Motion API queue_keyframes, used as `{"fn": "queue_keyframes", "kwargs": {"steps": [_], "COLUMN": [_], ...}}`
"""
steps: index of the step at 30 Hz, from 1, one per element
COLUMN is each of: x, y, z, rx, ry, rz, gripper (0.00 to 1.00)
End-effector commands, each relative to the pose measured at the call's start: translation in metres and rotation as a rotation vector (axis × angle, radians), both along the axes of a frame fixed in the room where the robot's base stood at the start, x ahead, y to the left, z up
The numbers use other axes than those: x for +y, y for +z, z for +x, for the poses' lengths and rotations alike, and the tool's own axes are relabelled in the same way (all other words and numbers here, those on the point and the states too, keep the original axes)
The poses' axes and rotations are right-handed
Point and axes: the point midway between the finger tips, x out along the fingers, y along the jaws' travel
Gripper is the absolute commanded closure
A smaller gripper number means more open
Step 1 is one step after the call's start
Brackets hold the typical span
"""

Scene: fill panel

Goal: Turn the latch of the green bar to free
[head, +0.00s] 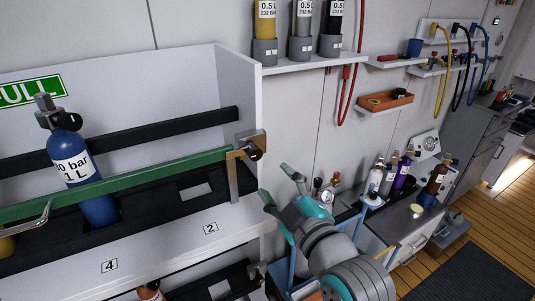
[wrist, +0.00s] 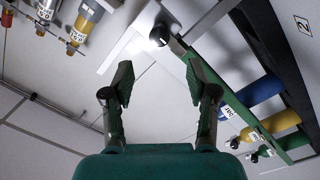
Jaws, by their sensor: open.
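The green bar (head: 130,177) runs across the front of a white rack, in front of a blue cylinder (head: 99,211). At its right end is the latch (head: 254,147), a metal plate with a dark knob, on a bracket by the rack's right edge. My gripper (head: 277,184) is open and empty, just right of and below the latch, apart from it. In the wrist view the open fingers (wrist: 157,78) have clear space between them. The latch's dark knob (wrist: 160,36) is beyond the fingertips, with the green bar (wrist: 235,105) running down to the right.
A shelf (head: 315,62) with several upright cylinders is on the wall above. An orange tray (head: 387,101) and hanging hoses are farther right. A counter (head: 400,222) with bottles stands right of my arm. Plain wall lies between the rack and the tray.

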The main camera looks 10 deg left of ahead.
Motion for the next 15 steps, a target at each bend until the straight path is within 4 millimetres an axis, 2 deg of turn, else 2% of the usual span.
{"fn": "queue_keyframes", "kwargs": {"steps": [5,15], "x": [0.008,0.037], "y": [0.001,0.002], "z": [0.012,0.061], "rx": [-0.002,-0.002], "ry": [0.003,0.002], "rz": [-0.003,-0.001], "gripper": [0.42,0.42]}}
